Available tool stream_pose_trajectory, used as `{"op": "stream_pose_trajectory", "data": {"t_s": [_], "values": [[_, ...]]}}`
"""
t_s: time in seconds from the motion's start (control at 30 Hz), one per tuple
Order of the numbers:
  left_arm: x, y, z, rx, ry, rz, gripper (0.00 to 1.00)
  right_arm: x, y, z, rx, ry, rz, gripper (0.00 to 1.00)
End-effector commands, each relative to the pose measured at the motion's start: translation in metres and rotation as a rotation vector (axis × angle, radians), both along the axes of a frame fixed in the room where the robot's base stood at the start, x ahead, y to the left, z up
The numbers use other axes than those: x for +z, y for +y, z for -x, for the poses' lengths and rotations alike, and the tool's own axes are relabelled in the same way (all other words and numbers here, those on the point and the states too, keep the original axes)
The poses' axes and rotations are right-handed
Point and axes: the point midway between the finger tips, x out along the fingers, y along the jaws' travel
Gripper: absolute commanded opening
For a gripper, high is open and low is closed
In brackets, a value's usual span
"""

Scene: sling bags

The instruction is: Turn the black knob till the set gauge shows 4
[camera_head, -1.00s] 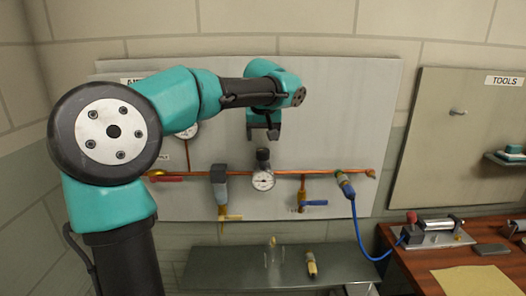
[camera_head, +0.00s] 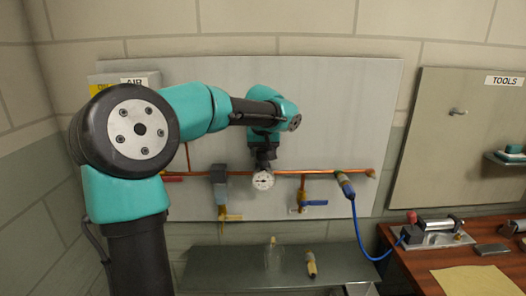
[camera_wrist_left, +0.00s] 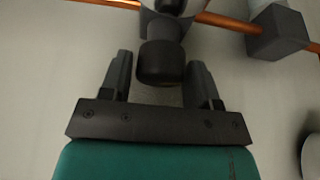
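The black knob (camera_wrist_left: 160,64) shows large in the left wrist view, above the regulator on the copper pipe. My left gripper (camera_head: 264,160) has come down over it in the head view. In the left wrist view its two fingers stand on either side of the knob, with a narrow gap on the left side; the right finger is very close to it. The gripper is open. The white round gauge (camera_head: 263,181) sits just under the gripper; its needle and numbers are too small to read. My right gripper is not in view.
The copper pipe (camera_head: 320,172) runs across the grey panel (camera_head: 350,110). A yellow-handled valve (camera_head: 230,217) and a blue-handled valve (camera_head: 314,203) hang below it. A blue hose (camera_head: 357,230) drops to the right. A shelf (camera_head: 215,268) holds a clear bottle and a small fitting.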

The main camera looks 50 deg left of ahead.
Motion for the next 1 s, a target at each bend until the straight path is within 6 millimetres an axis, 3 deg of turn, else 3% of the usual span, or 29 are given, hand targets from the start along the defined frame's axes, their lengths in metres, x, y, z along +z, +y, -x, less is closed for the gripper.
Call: {"op": "stream_pose_trajectory", "data": {"t_s": [0.33, 0.57, 1.0], "values": [[0.0003, -0.0001, 0.0001, 0.0, 0.0, 0.0, 0.23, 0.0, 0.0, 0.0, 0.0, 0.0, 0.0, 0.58], [0.0004, 0.0, 0.0003, -0.03, -0.001, 0.002, 0.22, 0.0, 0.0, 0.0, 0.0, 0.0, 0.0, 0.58], [0.0004, -0.0002, 0.0003, -0.25, 0.0, 0.001, 0.22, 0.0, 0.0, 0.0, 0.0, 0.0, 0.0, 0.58]]}}
